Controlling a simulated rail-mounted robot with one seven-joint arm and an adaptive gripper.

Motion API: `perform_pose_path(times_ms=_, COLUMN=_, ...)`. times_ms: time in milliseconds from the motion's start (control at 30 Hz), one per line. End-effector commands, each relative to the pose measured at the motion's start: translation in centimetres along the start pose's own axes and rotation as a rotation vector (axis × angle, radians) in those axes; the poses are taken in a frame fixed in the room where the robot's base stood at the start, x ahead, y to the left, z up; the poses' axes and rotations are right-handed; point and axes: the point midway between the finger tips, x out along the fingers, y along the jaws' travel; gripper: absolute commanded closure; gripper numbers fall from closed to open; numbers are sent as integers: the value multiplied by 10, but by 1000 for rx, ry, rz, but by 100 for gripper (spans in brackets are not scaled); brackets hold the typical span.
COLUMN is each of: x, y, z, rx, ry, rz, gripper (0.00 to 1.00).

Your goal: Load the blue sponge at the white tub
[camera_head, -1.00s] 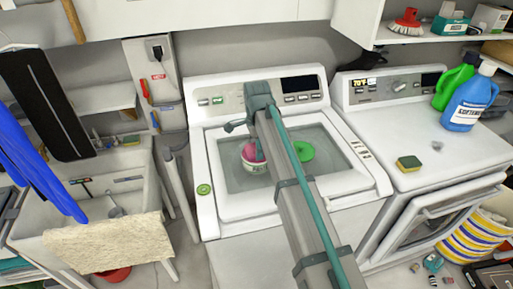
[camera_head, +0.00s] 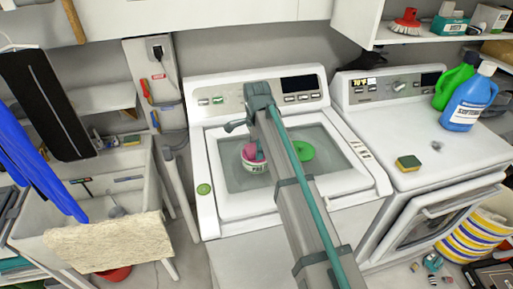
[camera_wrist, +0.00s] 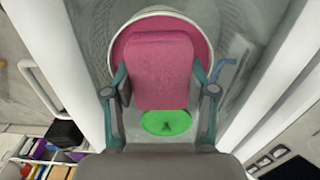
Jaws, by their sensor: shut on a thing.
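My gripper (camera_wrist: 161,91) is shut on a pink sponge-like block (camera_wrist: 162,68), with one finger on each side of it. I see no blue sponge; the held block looks pink. In the wrist view the block overlaps the mouth of a round white-rimmed tub (camera_wrist: 138,20) with a pink inside; how deep it sits I cannot tell. In the head view the small white tub (camera_head: 255,167) with dark lettering stands on the washer's glass lid, with pink showing at its top. My arm hides part of that spot and the gripper there.
A green round thing (camera_head: 303,151) lies beside the tub on the washer (camera_head: 235,208). A yellow-green sponge (camera_head: 408,163) lies on the right-hand machine, near blue (camera_head: 468,105) and green bottles. A sink (camera_head: 130,160) stands at the left.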

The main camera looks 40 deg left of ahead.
Motion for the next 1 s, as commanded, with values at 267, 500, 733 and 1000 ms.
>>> perform_pose_path(times_ms=267, x=2, y=1, z=0, rx=0, ry=0, rz=3, gripper=71)
perform_pose_path(times_ms=500, x=-3, y=1, z=0, rx=0, ry=0, rz=3, gripper=71)
perform_pose_path(times_ms=733, x=-20, y=0, z=0, rx=0, ry=0, rz=2, gripper=72)
perform_pose_path(times_ms=1000, x=-40, y=0, z=0, rx=0, ry=0, rz=1, gripper=72)
